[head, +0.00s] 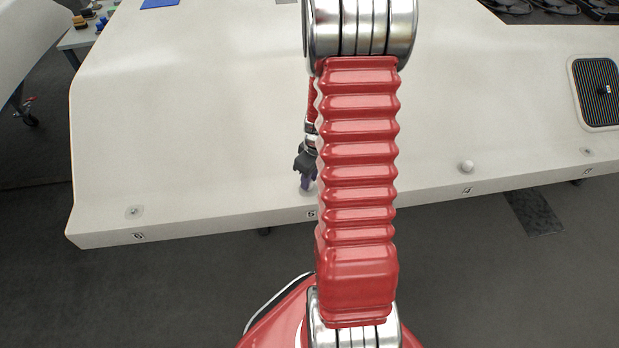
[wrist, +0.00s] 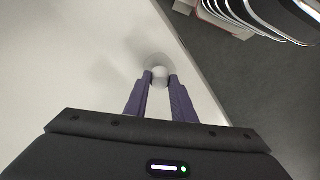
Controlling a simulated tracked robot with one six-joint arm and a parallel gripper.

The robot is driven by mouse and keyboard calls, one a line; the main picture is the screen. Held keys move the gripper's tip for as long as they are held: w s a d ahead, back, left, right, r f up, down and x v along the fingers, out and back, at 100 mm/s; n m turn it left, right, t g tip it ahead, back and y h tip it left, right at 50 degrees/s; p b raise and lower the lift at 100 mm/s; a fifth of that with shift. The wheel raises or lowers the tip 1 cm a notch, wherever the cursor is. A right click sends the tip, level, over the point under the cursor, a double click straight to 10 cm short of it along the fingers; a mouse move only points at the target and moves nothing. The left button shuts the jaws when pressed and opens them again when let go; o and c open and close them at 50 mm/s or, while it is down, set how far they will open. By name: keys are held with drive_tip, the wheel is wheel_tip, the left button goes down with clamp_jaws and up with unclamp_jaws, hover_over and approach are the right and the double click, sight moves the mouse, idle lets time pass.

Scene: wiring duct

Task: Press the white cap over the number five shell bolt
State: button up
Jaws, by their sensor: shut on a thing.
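My gripper (head: 307,180) points down at the shell's near edge, just above the number five label (head: 310,213), partly behind my arm. In the wrist view, its two purple fingers (wrist: 161,82) are shut on the white cap (wrist: 160,72), a small round knob over a pale round disc or flange. The cap is at or very near the shell surface; I cannot tell whether it touches. The number five bolt is not visible, hidden under the cap and fingers.
The pale shell (head: 220,130) spreads wide, its front edge dropping to a dark floor. A bare bolt (head: 134,212) sits by label six at left. A white cap (head: 466,167) stands by label four, and another bolt (head: 587,151) further right. A dark ribbed panel (head: 598,92) lies at far right.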

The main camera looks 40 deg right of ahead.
drive_tip(key=shift+f, duration=0.95)
drive_tip(key=o, duration=1.1)
drive_tip(key=shift+r, duration=0.1)
wheel_tip(320, 180, up, 13)
drive_tip(key=s, duration=0.2)
drive_tip(key=shift+d+r, duration=0.2)
drive_tip(key=shift+m, duration=0.3)
idle(0.8)
